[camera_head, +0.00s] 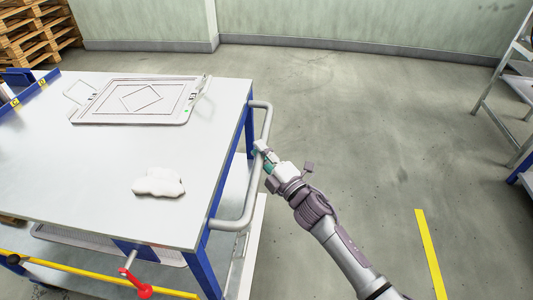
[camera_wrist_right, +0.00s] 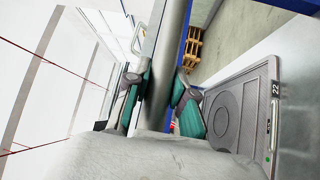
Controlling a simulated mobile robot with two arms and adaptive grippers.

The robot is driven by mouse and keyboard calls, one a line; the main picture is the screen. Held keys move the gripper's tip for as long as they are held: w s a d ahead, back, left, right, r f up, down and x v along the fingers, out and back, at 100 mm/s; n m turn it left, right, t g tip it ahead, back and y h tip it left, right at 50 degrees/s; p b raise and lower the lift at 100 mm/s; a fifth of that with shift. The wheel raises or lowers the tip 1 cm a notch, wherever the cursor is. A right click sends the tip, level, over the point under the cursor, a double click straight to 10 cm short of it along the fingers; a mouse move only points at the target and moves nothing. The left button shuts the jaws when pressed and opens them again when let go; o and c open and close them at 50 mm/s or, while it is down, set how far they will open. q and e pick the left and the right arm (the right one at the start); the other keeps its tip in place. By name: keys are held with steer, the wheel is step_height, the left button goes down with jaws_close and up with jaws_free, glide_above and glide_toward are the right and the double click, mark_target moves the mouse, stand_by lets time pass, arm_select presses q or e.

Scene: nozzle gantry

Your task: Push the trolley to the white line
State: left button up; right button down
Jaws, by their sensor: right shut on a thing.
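The trolley (camera_head: 110,205) fills the left of the head view, with a pale flat top, blue legs and a grey tubular handle (camera_head: 236,223) along its right side. My right gripper (camera_head: 263,152) is shut on the upright stretch of that handle. In the right wrist view the handle (camera_wrist_right: 167,60) runs between the two green-padded fingers (camera_wrist_right: 160,100). My left gripper is not in view. I see no white line on the floor in the head view.
A flat case (camera_head: 135,116) and a white cloth-like lump (camera_head: 158,183) lie on the trolley top. A yellow floor stripe (camera_head: 430,252) is at right. The floor between (camera_head: 365,120) is clear.

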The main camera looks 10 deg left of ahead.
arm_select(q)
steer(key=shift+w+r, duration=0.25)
arm_select(e)
steer(key=shift+a+f, duration=0.15)
steer(key=c, duration=1)
jaws_free()
steer(key=shift+a, duration=0.15)
steer(key=shift+o, duration=0.2)
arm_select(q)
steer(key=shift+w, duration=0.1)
arm_select(e)
steer(key=v, duration=1.2)
